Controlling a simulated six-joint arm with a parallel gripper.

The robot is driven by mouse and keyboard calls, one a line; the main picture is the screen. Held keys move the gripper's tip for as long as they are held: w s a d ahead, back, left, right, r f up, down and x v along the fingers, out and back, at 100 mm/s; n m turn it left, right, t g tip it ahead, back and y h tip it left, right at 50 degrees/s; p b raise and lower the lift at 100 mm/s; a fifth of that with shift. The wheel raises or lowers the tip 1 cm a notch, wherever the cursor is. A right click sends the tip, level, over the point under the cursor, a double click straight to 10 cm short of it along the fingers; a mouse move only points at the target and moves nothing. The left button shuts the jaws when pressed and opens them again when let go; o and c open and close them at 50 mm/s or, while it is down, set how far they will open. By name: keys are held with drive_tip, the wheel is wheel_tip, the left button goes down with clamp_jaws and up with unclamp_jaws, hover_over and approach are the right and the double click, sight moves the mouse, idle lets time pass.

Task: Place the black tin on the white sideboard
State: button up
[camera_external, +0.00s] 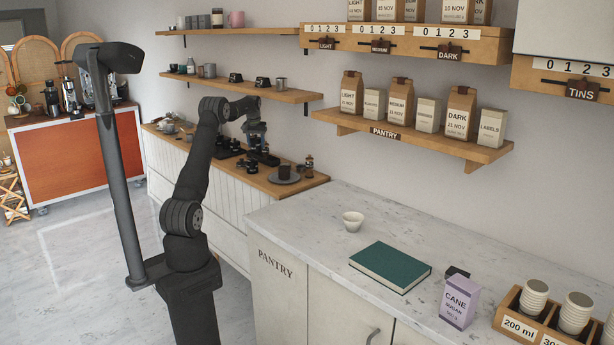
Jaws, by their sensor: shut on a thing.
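My gripper (257,143) points down over the wooden top of the white sideboard (224,188), in the back middle of the view. It is shut on a small dark thing that appears to be the black tin (262,156). The tin is small and blends with my dark fingers and the black items around it. I cannot tell whether its base touches the top. The sideboard has white slatted fronts and stands along the wall, partly hidden by my arm.
A dark plate with a dark cup (285,172) and a grinder-like jar (309,165) stand to the right. Shelves (240,91) hang above.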

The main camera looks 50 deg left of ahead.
drive_tip(key=shift+n, duration=0.7)
drive_tip(key=s+a+f, duration=0.1)
drive_tip(key=a+f, duration=0.1)
drive_tip(key=a, duration=0.3)
drive_tip(key=a+f, duration=0.2)
drive_tip(key=a, duration=0.3)
drive_tip(key=s+a+f, duration=0.1)
drive_tip(key=a+f, duration=0.1)
drive_tip(key=a, duration=0.4)
drive_tip(key=shift+s+f, duration=0.25)
drive_tip(key=shift+s, duration=0.1)
drive_tip(key=shift+a+f, duration=0.1)
drive_tip(key=shift+a, duration=0.05)
drive_tip(key=shift+f, duration=1.95)
drive_tip(key=shift+f, duration=0.15)
drive_tip(key=o, duration=1)
drive_tip(key=shift+o, duration=0.2)
wheel_tip(320, 180, up, 12)
drive_tip(key=s+d, duration=0.1)
drive_tip(key=shift+s+d, duration=0.15)
drive_tip(key=shift+s, duration=0.05)
